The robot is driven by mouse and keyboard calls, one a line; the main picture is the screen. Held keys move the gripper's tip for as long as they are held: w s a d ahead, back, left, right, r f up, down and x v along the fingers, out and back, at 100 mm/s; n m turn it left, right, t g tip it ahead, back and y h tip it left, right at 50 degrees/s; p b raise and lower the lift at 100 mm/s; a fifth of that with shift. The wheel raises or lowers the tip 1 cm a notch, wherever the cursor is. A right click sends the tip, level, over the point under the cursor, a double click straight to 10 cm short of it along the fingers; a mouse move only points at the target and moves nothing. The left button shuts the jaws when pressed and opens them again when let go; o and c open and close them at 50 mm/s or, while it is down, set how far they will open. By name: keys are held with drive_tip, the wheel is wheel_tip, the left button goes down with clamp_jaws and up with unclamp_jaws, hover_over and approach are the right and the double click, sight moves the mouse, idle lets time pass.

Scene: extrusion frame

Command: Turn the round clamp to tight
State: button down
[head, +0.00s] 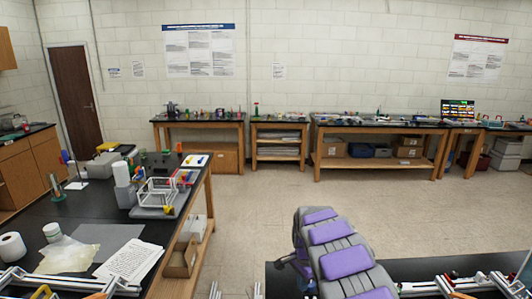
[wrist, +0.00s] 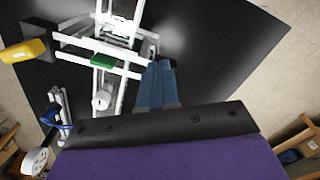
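In the wrist view, the extrusion frame (wrist: 125,68) is a set of pale rails crossing over a black surface. A small white round part (wrist: 102,100) sits on a rail left of my fingers; it may be the round clamp, but I cannot tell its turn. A green block (wrist: 103,62) lies between two rails. My gripper (wrist: 158,66) shows two blue fingers side by side, with no visible gap and nothing seen between them. Their tips are close to the rail ends; I cannot tell whether they touch. The head view does not show the fingers clearly.
A black block with a yellow part (wrist: 25,50) stands at the frame's left. A white disc (wrist: 36,160) is at lower left. In the head view, a cluttered black bench (head: 85,235) is on the left, and open floor (head: 260,205) lies beyond my arm.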

drive_tip(key=shift+s+d+r, duration=0.1)
drive_tip(key=shift+d, duration=0.1)
idle(0.3)
drive_tip(key=r, duration=0.2)
drive_tip(key=r+p, duration=0.1)
drive_tip(key=r, duration=0.2)
drive_tip(key=shift+s+a+r, duration=0.15)
drive_tip(key=shift+a+r, duration=0.2)
drive_tip(key=shift+r, duration=0.05)
drive_tip(key=shift+d, duration=0.1)
